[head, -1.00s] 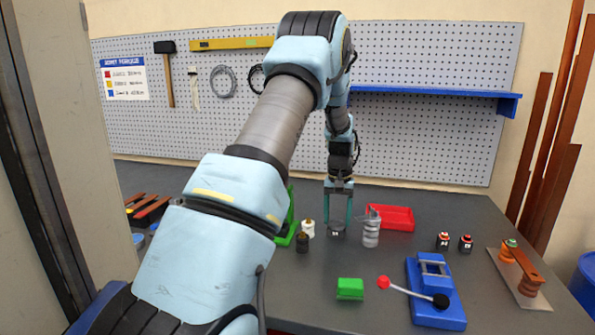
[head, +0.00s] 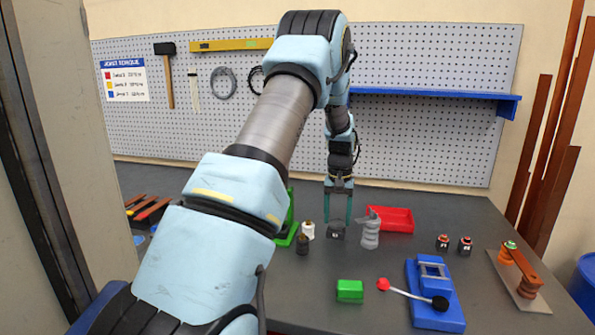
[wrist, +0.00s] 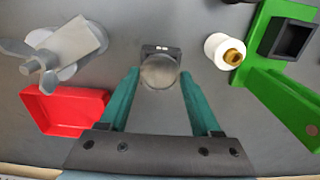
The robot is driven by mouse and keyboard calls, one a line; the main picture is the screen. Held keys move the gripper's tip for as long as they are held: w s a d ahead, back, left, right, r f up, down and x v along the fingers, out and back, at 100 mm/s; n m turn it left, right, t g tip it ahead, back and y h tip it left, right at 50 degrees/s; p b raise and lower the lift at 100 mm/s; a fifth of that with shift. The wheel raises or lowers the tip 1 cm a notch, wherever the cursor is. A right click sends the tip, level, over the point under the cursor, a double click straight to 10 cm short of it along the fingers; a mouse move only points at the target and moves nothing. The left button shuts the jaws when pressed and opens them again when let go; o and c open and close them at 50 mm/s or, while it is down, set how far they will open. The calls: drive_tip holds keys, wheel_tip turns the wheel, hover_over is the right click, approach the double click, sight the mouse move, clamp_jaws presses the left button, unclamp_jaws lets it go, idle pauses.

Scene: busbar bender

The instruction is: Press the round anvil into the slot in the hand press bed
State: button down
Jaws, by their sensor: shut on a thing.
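The round anvil (wrist: 160,71) is a grey rounded piece on a dark square base with a small white label. It stands on the grey bench top and also shows in the head view (head: 337,232). My gripper (wrist: 160,76) points down with its teal fingers on either side of the anvil, shut on it; it also shows in the head view (head: 338,220). A green frame, apparently the hand press (wrist: 256,50), stands to the right in the wrist view, with a black square-rimmed slot (wrist: 288,38). In the head view my arm hides most of this frame.
A red tray (head: 398,219) lies behind. In front are a green block (head: 350,290) and a blue lever device (head: 430,285).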

drive_tip(key=shift+r+p, duration=0.7)
drive_tip(key=shift+r, duration=0.35)
drive_tip(key=shift+r, duration=0.25)
wheel_tip(320, 180, up, 5)
drive_tip(key=p, duration=0.3)
drive_tip(key=shift+f, duration=0.15)
idle(1.2)
